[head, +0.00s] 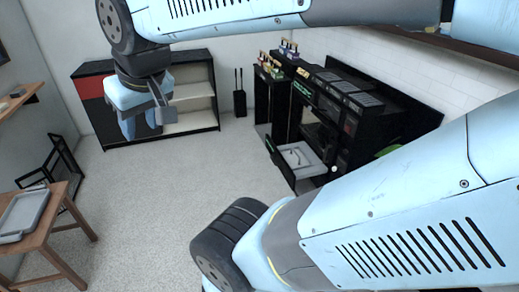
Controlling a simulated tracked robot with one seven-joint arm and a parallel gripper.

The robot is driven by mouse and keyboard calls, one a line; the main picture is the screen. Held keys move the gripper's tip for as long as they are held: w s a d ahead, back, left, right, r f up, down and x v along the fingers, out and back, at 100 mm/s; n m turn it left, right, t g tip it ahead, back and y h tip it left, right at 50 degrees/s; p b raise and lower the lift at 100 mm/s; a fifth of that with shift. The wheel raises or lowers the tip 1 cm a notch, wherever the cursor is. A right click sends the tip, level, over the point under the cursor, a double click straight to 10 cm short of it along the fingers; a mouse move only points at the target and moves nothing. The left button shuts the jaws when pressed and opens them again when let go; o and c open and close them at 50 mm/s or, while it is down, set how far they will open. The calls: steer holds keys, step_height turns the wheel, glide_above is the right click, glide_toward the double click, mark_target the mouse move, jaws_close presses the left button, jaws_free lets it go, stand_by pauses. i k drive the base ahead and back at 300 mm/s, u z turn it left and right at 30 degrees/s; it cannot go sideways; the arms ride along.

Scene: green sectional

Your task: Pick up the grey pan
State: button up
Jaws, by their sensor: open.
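A grey, shallow rectangular pan (22,216) lies on a wooden table (62,222) at the lower left of the head view. My gripper (141,122) hangs from my arm at the upper left, in front of the black and red shelf unit. It is open, with nothing seen between its fingers. In the picture it is above and to the right of the pan, well apart from it.
A shelf unit (190,103) stands at the back wall. A black frame (62,160) stands behind the table. At right are black cabinets (345,100) with an open drawer (300,163) holding a pale item. The carpet (150,195) between is clear.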

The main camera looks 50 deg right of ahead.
mark_target(296, 158)
steer(key=u, duration=0.05)
steer(key=i, duration=2.15)
steer(key=z, duration=3.3)
steer(key=i, duration=1.1)
steer(key=u, duration=0.3)
